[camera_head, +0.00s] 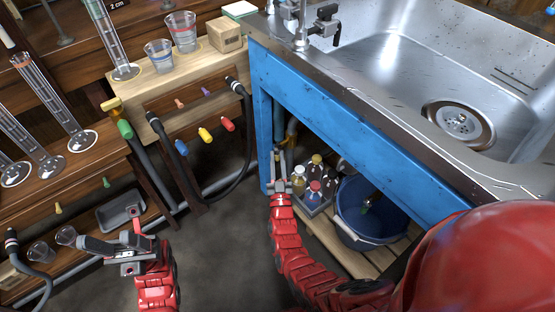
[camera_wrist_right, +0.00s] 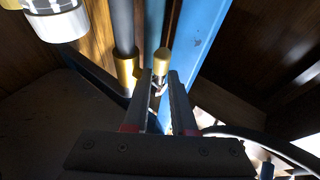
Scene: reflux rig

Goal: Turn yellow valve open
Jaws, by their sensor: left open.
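A gold-yellow knob (camera_wrist_right: 163,60) shows in the right wrist view at the tips of my right gripper (camera_wrist_right: 161,78). The fingers are a little apart with the knob's lower part between them; whether they press on it is unclear. In the head view my right gripper (camera_head: 283,160) reaches under the sink, beside the blue frame leg. The knob is not distinct there. A yellow handle (camera_head: 204,135) also shows on the wooden bench front, between a blue and a red one, with no gripper near it. My left gripper (camera_head: 112,229) is open and empty at lower left.
The blue sink frame (camera_head: 335,115) stands beside my right arm. Under it are several capped bottles (camera_head: 314,187) and a dark blue bucket (camera_head: 370,215). Glass cylinders and a grey tray (camera_head: 121,211) are on the left shelves. A dark pipe (camera_wrist_right: 122,30) runs near my right fingers.

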